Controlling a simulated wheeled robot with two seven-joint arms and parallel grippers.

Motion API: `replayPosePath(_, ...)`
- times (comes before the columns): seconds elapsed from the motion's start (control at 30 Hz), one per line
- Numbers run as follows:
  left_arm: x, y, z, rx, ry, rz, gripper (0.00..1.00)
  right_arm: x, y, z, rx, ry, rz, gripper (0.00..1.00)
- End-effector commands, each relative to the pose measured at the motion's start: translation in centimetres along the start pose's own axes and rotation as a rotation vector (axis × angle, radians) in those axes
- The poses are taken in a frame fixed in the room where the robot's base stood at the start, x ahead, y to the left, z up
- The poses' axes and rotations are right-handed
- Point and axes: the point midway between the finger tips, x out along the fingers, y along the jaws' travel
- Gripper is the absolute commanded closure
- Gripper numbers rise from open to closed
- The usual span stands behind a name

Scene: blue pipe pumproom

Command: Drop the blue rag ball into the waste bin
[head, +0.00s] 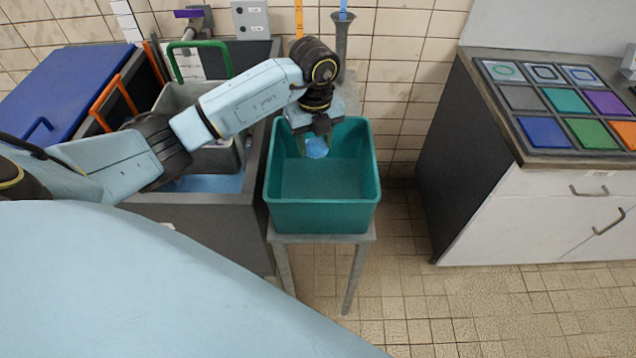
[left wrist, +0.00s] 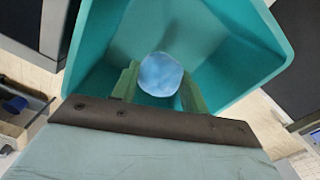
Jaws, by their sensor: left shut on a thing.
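The blue rag ball (head: 317,148) is held between the fingers of my left gripper (head: 314,135), above the open mouth of the teal waste bin (head: 320,215). In the left wrist view the ball (left wrist: 160,75) sits between two green fingers, with the teal bin's walls (left wrist: 225,40) around it. My left gripper points down near the bin's back part, and the bin floor seen in the head view looks empty. The exact height of the ball over the bin floor is hard to tell. My right gripper is not in view.
The bin stands on a small metal stand (head: 352,280). Left of it is a grey sink unit with a grey crate and green handle (head: 212,44), and a blue lid (head: 70,90). To the right, a counter holds a panel of coloured squares (head: 565,101). Tiled floor between is clear.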

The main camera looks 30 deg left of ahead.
Motion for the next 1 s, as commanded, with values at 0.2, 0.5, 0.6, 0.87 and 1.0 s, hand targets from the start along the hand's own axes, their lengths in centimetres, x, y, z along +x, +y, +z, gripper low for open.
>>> replayPosePath(0.2, -0.1, 0.0, 0.0, 0.000, 0.000, -0.001, 0.78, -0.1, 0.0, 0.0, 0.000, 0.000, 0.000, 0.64)
replayPosePath(0.5, -0.1, 0.0, 0.0, 0.000, 0.000, -0.001, 0.31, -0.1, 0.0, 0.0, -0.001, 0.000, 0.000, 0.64)
replayPosePath(0.6, -0.1, 0.0, 0.0, 0.000, 0.000, 0.000, 0.31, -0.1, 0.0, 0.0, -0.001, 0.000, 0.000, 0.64)
replayPosePath(0.87, -2.0, -0.1, 0.1, -0.001, -0.002, -0.003, 0.31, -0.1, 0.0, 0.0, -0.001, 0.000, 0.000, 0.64)
replayPosePath(1.0, -5.1, -0.1, 0.1, 0.000, -0.004, -0.006, 0.31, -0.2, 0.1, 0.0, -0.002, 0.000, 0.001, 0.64)
